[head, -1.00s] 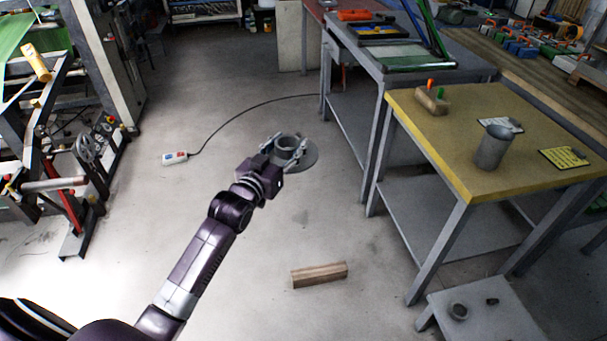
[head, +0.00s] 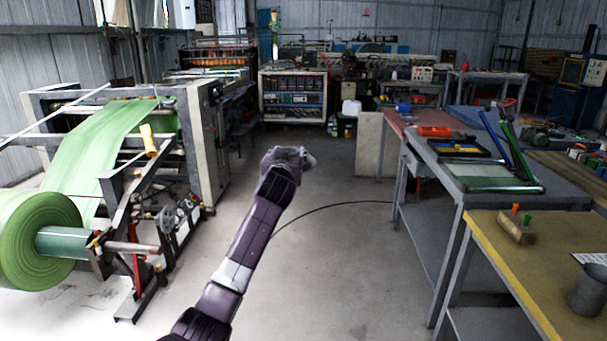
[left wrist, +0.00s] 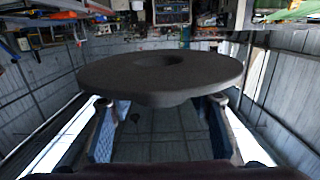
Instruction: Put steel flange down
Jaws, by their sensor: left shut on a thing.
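The steel flange (left wrist: 105,72) is a dark grey, wide disc with a round opening in its middle and a short hub. It fills the upper middle of the left wrist view. My left gripper (left wrist: 163,108) is shut on its hub, one finger on either side. In the head view my left gripper (head: 290,157) is raised over the open floor at mid picture. There it is seen from behind, and the flange is hidden or too small to make out. My right gripper is in neither view.
A yellow-topped table (head: 500,255) at right carries a wooden block (head: 517,228) and a grey metal cup (head: 589,290). A grey table (head: 455,178) with a framed tray stands beyond it. A machine with a green roll (head: 38,238) stands left. Grey floor between is clear except a black cable.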

